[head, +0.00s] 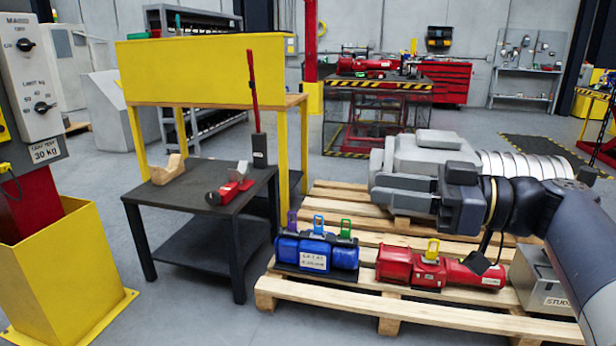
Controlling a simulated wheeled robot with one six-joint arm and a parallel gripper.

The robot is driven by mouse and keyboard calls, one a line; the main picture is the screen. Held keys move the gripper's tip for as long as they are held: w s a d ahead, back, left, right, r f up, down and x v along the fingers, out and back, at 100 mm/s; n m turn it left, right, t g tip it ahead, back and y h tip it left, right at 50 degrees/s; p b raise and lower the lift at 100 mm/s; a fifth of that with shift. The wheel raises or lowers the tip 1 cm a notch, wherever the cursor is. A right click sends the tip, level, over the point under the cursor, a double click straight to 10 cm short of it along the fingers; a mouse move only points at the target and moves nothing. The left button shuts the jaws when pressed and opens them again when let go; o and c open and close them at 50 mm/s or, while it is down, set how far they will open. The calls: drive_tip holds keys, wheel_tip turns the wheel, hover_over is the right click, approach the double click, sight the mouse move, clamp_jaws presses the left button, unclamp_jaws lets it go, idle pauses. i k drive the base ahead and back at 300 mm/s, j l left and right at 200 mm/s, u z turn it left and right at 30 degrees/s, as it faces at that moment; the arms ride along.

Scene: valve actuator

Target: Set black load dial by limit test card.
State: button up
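A grey control panel (28,75) stands at the left edge, partly cut off. Its lower black dial (41,107) has numbers around it and "LIMIT KG" lettering above. I cannot read its exact setting. A second black dial (26,45) sits higher on the panel. The limit test card (45,151), a white label reading "30 kg", is below the lower dial. My gripper (382,190) is at the right, above the pallet and far from the panel, pointing left.
A yellow bin-like stand (70,270) is below the panel. A dark table (160,205) holds a wooden cradle and red tool. Floor between yellow stand and pallet is partly clear.

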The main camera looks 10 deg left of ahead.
sight(41, 108)
drive_tip(key=i+j, duration=0.1)
drive_tip(key=j, duration=0.4)
drive_tip(key=i+j, duration=0.1)
drive_tip(key=j, duration=0.4)
drive_tip(key=i+j, duration=0.1)
drive_tip(key=j, duration=0.9)
drive_tip(key=i+j, duration=0.15)
drive_tip(key=j, duration=0.3)
drive_tip(key=i+j, duration=0.1)
drive_tip(key=j, duration=0.3)
drive_tip(key=i+j, duration=0.15)
drive_tip(key=j, duration=0.2)
drive_tip(key=i+j, duration=0.1)
drive_tip(key=j, duration=0.3)
drive_tip(key=i+j, duration=0.1)
drive_tip(key=j, duration=0.25)
drive_tip(key=i+j+u, duration=0.1)
drive_tip(key=j, duration=0.3)
drive_tip(key=i+j, duration=0.15)
drive_tip(key=j, duration=0.2)
drive_tip(key=i+j, duration=0.15)
drive_tip(key=j, duration=0.25)
drive_tip(key=i+j, duration=0.1)
drive_tip(key=j, duration=0.25)
